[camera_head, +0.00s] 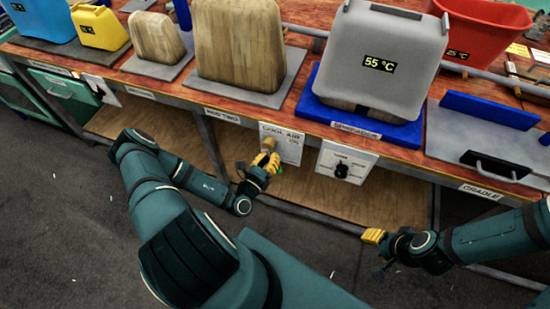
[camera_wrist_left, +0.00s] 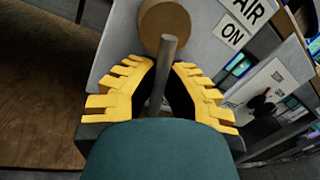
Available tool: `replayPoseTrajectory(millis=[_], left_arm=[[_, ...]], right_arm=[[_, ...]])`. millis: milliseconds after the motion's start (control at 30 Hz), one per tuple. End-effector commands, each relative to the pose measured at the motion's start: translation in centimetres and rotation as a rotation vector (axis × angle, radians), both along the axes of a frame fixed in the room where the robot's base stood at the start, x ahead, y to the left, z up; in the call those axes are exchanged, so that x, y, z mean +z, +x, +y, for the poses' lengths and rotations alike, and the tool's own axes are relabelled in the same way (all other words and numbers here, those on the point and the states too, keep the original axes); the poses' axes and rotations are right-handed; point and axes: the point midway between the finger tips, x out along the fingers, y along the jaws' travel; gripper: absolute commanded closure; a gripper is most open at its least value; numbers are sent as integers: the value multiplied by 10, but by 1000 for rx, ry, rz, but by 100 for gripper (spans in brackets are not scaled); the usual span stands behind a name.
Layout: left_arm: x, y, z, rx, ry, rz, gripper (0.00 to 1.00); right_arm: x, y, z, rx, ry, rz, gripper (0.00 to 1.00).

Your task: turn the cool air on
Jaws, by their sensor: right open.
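The cool air panel (camera_head: 286,145) is a pale plate marked "COOL AIR" and "ON" on the bench front. A round wooden knob (camera_head: 268,143) sits in front of it; in the left wrist view the knob (camera_wrist_left: 168,22) is beyond my fingertips. My left gripper (camera_head: 262,167) is just below the knob. My right gripper (camera_head: 374,237) is open and empty, low in front of the bench, away from the panel.
A plate with a black dial (camera_head: 342,172) is right of the cool air panel. A grey container reading 55 °C (camera_head: 378,55) stands on a blue base above. The cradle (camera_head: 481,150) is at right. Open floor (camera_head: 70,230) lies at left, before the bench.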

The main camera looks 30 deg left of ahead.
Motion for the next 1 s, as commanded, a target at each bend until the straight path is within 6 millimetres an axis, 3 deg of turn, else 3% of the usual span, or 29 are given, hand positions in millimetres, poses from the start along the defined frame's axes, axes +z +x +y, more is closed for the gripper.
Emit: replayPoseTrajectory(millis=[1000], left_arm=[[29,5,-19,-4,-923,-223,100]], right_arm=[[30,-6,1,4,3,14,53]])
